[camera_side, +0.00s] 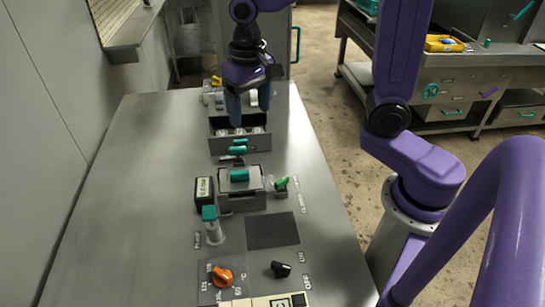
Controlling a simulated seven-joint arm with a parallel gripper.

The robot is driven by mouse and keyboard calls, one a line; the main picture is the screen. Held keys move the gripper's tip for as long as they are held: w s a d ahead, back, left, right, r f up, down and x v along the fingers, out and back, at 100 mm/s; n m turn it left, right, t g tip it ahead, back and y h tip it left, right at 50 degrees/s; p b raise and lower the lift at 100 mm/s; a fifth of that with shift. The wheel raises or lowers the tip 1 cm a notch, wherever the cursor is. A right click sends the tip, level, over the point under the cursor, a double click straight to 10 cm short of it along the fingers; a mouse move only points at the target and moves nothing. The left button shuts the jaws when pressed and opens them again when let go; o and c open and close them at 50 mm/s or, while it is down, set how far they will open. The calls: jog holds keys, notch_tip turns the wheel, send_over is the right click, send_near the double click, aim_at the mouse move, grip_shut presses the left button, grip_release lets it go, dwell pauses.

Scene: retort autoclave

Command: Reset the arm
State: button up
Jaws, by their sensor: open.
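My gripper (248,110) points down over the far part of the metal bench. Its two blue-grey fingers are apart, with nothing visible between them. The fingertips show just above or behind a grey open tray (240,147) that holds several small clear-topped items. I cannot tell whether the fingers touch any of these. My purple arm shows at the top and along the right side.
The bench (130,200) holds a grey box with a green handle (239,176), a small display (203,190), a green-capped cylinder (212,230), a dark square pad (272,230), an orange knob (222,276) and a black knob (281,269). The bench's left side is clear.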

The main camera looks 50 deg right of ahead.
jog(key=s+d+f+n, duration=0.1)
jog(key=s+d+n, duration=0.1)
jog(key=s+n, duration=0.5)
jog(key=s+d+f+n, duration=0.2)
jog(key=s+n, duration=0.5)
jog(key=s, duration=0.7)
